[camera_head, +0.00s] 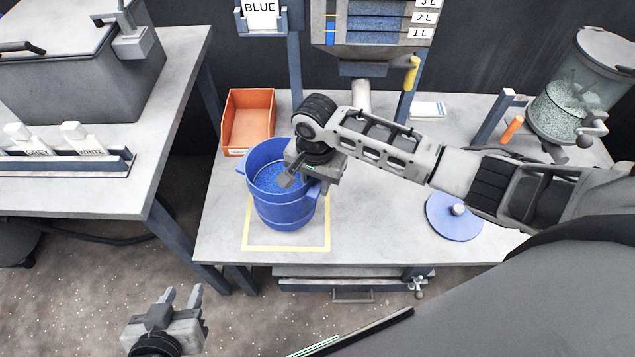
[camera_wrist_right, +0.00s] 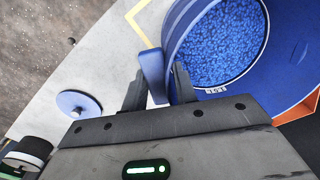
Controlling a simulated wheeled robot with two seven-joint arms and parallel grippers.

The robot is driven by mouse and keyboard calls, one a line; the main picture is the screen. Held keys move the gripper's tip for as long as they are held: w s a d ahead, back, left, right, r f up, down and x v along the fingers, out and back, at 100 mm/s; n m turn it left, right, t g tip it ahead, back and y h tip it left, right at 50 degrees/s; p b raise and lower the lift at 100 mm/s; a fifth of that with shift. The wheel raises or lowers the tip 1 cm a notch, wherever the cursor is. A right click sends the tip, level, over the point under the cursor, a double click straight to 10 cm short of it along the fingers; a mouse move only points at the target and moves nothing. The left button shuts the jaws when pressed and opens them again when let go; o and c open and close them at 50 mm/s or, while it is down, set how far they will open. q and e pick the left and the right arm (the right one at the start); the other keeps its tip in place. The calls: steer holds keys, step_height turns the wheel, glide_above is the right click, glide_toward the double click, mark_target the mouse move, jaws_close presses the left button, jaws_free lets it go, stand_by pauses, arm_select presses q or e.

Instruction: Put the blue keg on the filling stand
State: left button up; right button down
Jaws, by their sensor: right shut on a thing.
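The blue keg (camera_head: 285,214) stands upright and open on the grey table, inside a yellow outlined square (camera_head: 288,249). Blue granules (camera_head: 272,178) lie inside it, also seen in the right wrist view (camera_wrist_right: 222,42). My right gripper (camera_head: 310,178) is at the keg's right side. In the right wrist view its fingers (camera_wrist_right: 158,88) close on a blue side handle (camera_wrist_right: 152,72) of the keg. My left gripper (camera_head: 182,297) is open and empty, low at the left, away from the table. I cannot tell which structure is the filling stand.
An orange bin (camera_head: 248,122) stands just behind the keg. A round blue lid (camera_head: 453,218) lies to the right. A marked hopper (camera_head: 372,55) and a "BLUE" sign (camera_head: 262,12) are behind. A clear drum (camera_head: 570,105) is at the right. A second table (camera_head: 100,195) is left.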

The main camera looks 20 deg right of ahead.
steer(key=shift+a+f, duration=0.1)
steer(key=shift+f, duration=1.05)
steer(key=c, duration=1.1)
jaws_free()
steer(key=shift+s+f, duration=0.15)
steer(key=shift+f, duration=0.1)
step_height(320, 180, up, 12)
steer(key=shift+f+p, duration=0.1)
steer(key=shift+p, duration=0.65)
steer(key=s+a+f+n+t+y, duration=0.5)
steer(key=s+a+f+n, duration=0.1)
steer(key=a, duration=0.1)
steer(key=s+d+f+n+t+h, duration=0.1)
steer(key=s+d+n+t+h, duration=0.1)
steer(key=s+d+n+t, duration=0.3)
steer(key=shift+s+d+f+n, duration=0.15)
steer(key=shift+s+d+n, duration=0.15)
steer(key=shift+s+d, duration=0.6)
